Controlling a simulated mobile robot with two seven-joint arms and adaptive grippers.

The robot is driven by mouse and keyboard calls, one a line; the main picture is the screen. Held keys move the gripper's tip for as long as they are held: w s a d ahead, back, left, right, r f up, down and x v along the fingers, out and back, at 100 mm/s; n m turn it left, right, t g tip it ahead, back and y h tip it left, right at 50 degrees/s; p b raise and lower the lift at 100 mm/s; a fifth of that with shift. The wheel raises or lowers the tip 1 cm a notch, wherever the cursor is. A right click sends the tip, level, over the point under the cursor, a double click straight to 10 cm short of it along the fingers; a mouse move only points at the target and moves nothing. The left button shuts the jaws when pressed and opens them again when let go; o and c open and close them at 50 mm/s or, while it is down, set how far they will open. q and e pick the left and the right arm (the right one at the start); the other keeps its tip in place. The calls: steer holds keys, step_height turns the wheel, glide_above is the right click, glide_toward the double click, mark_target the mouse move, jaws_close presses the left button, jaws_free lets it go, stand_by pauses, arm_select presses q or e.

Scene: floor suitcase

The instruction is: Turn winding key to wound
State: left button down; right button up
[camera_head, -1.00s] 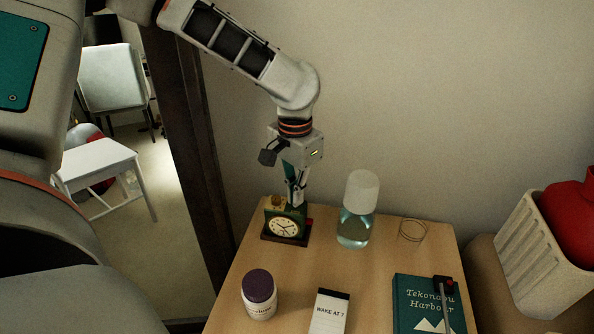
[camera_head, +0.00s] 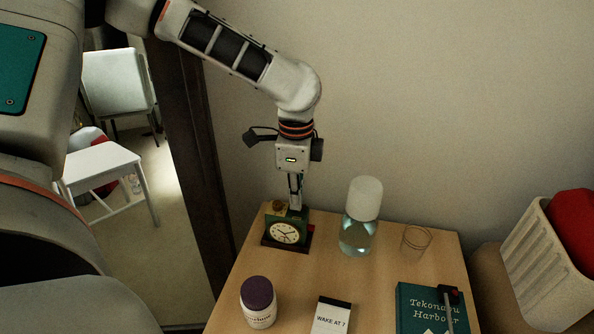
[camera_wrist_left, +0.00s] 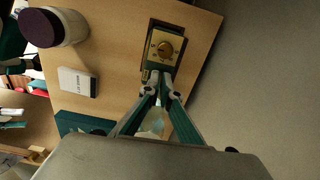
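A green clock (camera_head: 285,233) with a cream dial stands on a dark base at the back left of the wooden table. Its top, in the left wrist view, has a brass plate (camera_wrist_left: 153,44) with marks and a round brass knob (camera_wrist_left: 166,48). My left gripper (camera_head: 297,211) points down at the clock's top, beside the brass part. In the left wrist view its fingers (camera_wrist_left: 158,76) converge to a narrow gap at the clock's near edge. The knob shows uncovered beyond the tips. Whether anything sits between the tips, or whether they touch the clock, I cannot tell. My right gripper is not in view.
A white-capped bottle (camera_head: 359,222) and a clear glass (camera_head: 416,241) stand right of the clock. A purple-lidded jar (camera_head: 258,302), a "WAKE AT 7" card (camera_head: 330,319) and a teal book (camera_head: 428,309) are nearer. The wall is close behind the table.

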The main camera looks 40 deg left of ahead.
arm_select(q)
steer(key=m, duration=0.4)
steer(key=shift+w+m, duration=0.15)
steer(key=shift+m, duration=0.15)
steer(key=m, duration=0.5)
steer(key=shift+w+b, duration=0.15)
steer(key=shift+b, duration=0.25)
steer(key=m, duration=0.4)
steer(key=shift+w, duration=0.1)
steer(key=shift+d+m+b, duration=0.1)
steer(key=shift+m+b, duration=0.2)
steer(key=shift+m, duration=1.8)
steer(key=shift+w, duration=0.1)
steer(key=c, duration=2.3)
jaws_free()
steer(key=shift+c, duration=0.2)
